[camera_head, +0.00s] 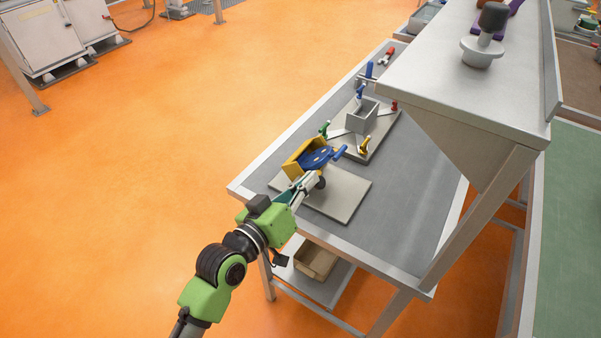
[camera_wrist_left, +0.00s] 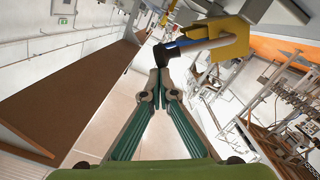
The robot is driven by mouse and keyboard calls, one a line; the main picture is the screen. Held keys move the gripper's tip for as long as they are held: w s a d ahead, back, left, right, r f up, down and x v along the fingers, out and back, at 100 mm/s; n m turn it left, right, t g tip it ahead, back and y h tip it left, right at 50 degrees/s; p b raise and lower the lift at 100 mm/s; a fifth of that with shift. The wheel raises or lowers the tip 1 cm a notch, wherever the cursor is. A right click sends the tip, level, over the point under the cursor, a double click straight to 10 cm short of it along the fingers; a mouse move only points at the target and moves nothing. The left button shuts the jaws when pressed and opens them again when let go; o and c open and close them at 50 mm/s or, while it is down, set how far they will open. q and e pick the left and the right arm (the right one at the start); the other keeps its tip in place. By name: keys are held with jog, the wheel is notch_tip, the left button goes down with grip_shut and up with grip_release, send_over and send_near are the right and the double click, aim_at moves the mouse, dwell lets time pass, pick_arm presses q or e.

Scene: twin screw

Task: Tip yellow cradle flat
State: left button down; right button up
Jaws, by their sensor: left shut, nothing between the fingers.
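The yellow cradle (camera_head: 304,157) stands tilted on the grey plate near the front left of the workbench, with a blue round part (camera_head: 317,158) in it. A blue handle (camera_head: 340,152) sticks out to its right. In the left wrist view the yellow cradle (camera_wrist_left: 232,40) is at the upper right, with a dark-tipped rod (camera_wrist_left: 195,46) reaching from it toward the fingers. My left gripper (camera_head: 314,181) is at the cradle's near side, its fingertips shut with nothing between them. I cannot tell whether they touch the cradle. My right gripper is in neither view.
The grey plate (camera_head: 342,196) lies under the cradle. Behind it is a fixture with a grey box (camera_head: 362,117) and several coloured handles. A raised shelf (camera_head: 455,75) bounds the bench on the right. The grey bench top (camera_head: 405,190) between them is clear.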

pick_arm(q)
jog(key=shift+s+d+f+m+t+y+b, duration=0.15)
jog(key=shift+s+d+f+m, duration=0.65)
jog(key=shift+f+m, duration=0.55)
jog(key=shift+s+d+f+m+t+y+b, duration=0.15)
jog(key=shift+s+d+f+m, duration=0.4)
jog(key=shift+d+f+m, duration=0.75)
jog(key=shift+s+d+f+m+y+b, duration=0.15)
jog(key=shift+s+d+f+m, duration=0.5)
jog(key=shift+f+m, duration=0.65)
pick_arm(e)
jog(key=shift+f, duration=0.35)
pick_arm(q)
jog(key=shift+s+f, duration=0.1)
jog(key=shift+f, duration=0.4)
